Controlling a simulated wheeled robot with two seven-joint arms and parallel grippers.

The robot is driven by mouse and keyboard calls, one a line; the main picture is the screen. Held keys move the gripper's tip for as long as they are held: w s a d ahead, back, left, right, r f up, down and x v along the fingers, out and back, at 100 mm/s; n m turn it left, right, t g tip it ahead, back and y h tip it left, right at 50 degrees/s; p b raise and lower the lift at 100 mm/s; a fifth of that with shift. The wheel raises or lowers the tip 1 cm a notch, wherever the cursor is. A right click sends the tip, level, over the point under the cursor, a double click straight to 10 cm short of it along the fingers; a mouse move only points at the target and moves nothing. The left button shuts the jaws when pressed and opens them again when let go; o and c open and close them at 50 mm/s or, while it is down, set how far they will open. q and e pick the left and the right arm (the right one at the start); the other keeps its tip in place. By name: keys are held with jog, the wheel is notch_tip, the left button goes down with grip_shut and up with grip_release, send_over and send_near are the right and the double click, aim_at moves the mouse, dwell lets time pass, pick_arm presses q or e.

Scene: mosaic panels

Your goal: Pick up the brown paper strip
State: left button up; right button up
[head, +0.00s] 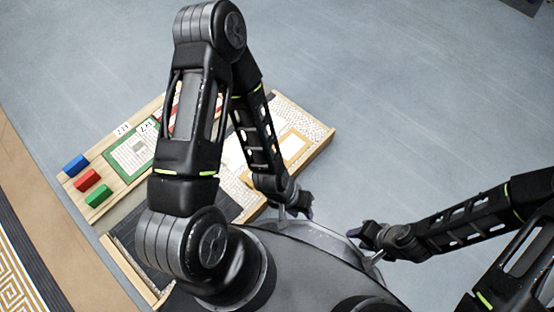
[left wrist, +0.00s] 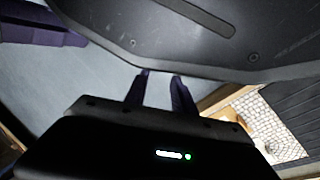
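I cannot make out a separate brown paper strip in either view; my left arm hides part of the panels. A tan-bordered white rectangle (head: 290,148) lies on the speckled mosaic panel (head: 318,136), right of my left arm. My left gripper (head: 296,213) is beside my own body, below that panel in the head view. In the left wrist view its two fingers (left wrist: 161,75) are apart with nothing between them. My right gripper (head: 366,246) is at the front of my body, away from the panels, with its fingers apart and nothing visible in them.
A wooden board holds blue (head: 75,165), red (head: 87,180) and green (head: 98,195) blocks, and a green-bordered card (head: 130,157) with small number labels. A brown border and patterned rug (head: 20,265) are at the left. The grey floor (head: 420,100) is clear.

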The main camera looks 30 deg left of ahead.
jog(key=shift+o, duration=0.5)
pick_arm(q)
jog(key=w+a+f+n+g, duration=0.1)
jog(key=a+n, duration=0.3)
jog(key=a, duration=0.4)
jog(key=w+a+f+n, duration=0.3)
jog(key=a+n, duration=0.1)
jog(key=a, duration=0.5)
jog(key=w+a+f+n+g, duration=0.1)
jog(key=w+a+n, duration=0.2)
jog(key=a, duration=0.5)
jog(key=shift+a+f+n+g+h, duration=0.15)
jog(key=shift+f+n+g+h, duration=0.2)
jog(key=shift+n, duration=0.45)
pick_arm(e)
jog(key=shift+r, duration=0.2)
pick_arm(q)
jog(key=shift+f, duration=0.15)
jog(key=shift+b+x, duration=0.3)
jog(key=shift+x, duration=0.9)
pick_arm(e)
jog(key=shift+f, duration=0.55)
pick_arm(q)
jog(key=shift+f, duration=0.1)
